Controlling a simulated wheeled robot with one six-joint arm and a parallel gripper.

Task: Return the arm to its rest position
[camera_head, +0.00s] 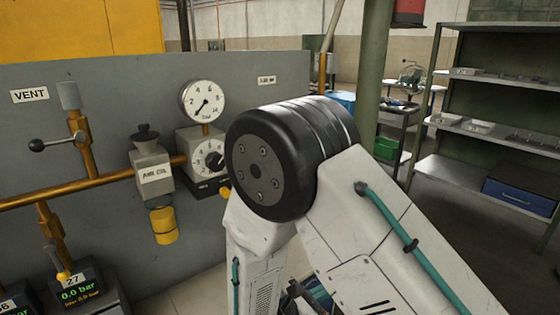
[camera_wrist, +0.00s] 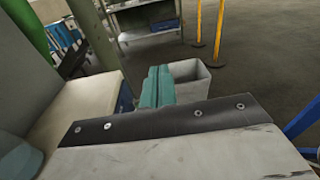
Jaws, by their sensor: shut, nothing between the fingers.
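My arm (camera_head: 265,165) stands folded in the middle of the head view, with a black round joint at the top and white links running down. My gripper is not clearly seen in the head view. In the wrist view, the teal fingers of my gripper (camera_wrist: 158,86) show past the dark edge of my wrist. They are together and hold nothing. A grey open bin (camera_wrist: 190,80) stands behind them on the floor; the gap between them cannot be told.
A grey panel (camera_head: 75,125) at left carries a pressure gauge (camera_head: 204,101), an air-oil unit (camera_head: 153,172), brass pipes and a black-knobbed lever (camera_head: 38,145). A green post (camera_head: 372,70) and metal shelves (camera_head: 470,165) stand at right. Yellow posts (camera_wrist: 197,22) stand on open floor.

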